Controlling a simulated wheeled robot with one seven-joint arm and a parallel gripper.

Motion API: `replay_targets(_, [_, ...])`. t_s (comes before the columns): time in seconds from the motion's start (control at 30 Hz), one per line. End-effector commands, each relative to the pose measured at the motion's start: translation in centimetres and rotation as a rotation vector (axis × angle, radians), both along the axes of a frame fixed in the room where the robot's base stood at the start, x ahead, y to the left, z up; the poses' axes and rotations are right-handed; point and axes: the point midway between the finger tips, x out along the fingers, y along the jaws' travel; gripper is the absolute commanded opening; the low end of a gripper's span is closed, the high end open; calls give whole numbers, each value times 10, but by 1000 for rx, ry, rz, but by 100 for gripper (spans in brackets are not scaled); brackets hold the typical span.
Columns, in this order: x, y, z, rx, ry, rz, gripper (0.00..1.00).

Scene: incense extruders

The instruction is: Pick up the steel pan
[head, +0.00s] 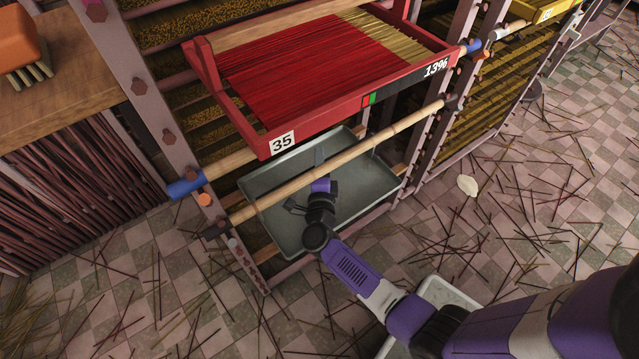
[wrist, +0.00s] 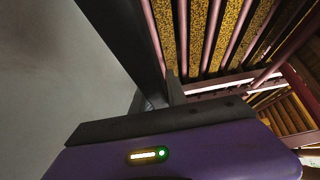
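The steel pan (head: 365,188) is a shallow grey rectangular tray low in the rack, under the red incense tray, in the head view. A wooden pole crosses in front of it. My gripper (head: 320,172) reaches over the pan from the front, near the pole; whether it touches the pan is unclear. In the wrist view a plain grey surface, likely the pan (wrist: 50,80), fills the left side. A dark finger (wrist: 125,40) runs along its edge. The fingers' opening and anything between them cannot be made out.
A red tray (head: 262,140) of red sticks, marked 35, sits above the pan. The wooden pole (head: 300,180) spans the rack front between posts. Loose sticks litter the tiled floor (head: 500,230). A wooden bench (head: 75,95) stands at left.

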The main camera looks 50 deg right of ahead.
Motion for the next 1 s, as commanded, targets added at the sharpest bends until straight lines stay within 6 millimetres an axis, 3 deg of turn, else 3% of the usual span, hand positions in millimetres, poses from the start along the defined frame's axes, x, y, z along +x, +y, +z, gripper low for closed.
replay_targets(0.1, [0, 0, 0, 0, 0, 0, 0])
replay_targets(1.0, [0, 0, 0, 0, 0, 1, 0])
